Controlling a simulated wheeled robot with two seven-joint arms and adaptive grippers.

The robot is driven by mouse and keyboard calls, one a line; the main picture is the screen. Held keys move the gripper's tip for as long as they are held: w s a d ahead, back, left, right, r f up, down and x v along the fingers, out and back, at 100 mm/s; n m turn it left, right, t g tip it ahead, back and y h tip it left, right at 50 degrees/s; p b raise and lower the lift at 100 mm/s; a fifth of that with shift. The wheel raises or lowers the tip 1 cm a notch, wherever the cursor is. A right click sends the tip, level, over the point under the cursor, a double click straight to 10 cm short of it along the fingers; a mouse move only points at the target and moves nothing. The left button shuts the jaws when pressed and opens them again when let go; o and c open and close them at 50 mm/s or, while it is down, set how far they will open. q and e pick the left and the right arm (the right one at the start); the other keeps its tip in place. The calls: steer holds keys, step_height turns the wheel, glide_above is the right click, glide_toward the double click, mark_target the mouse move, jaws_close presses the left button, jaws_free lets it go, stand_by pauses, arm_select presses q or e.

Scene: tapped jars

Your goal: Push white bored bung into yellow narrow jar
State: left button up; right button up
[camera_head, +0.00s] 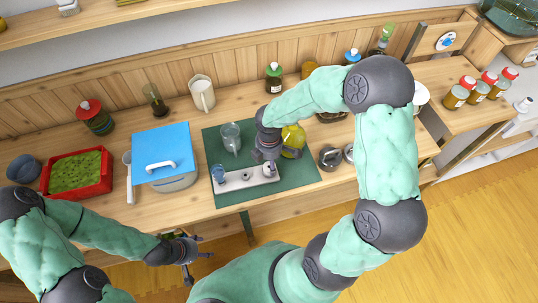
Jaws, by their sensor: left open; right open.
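The yellow jar (294,142) stands on the dark green mat (298,176), partly hidden behind my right gripper. A pale rack (243,180) lies at the mat's front. A small white piece, seemingly the white bung (269,170), sits at the rack's right end; its bore is too small to make out. My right gripper (264,158) is open, just above and behind that white piece and left of the yellow jar. My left gripper (197,256) is open and empty, low in front of the table edge.
A blue-grey piece (218,172) sits at the rack's left end. A clear jar (231,138) stands behind the rack. A blue-lidded box (161,155) and red tray (78,174) are at left. Metal pots (329,158) stand right of the mat.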

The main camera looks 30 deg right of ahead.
mark_target(269, 165)
steer(key=shift+f+b, duration=0.35)
steer(key=shift+f, duration=1.2)
steer(key=c, duration=1.2)
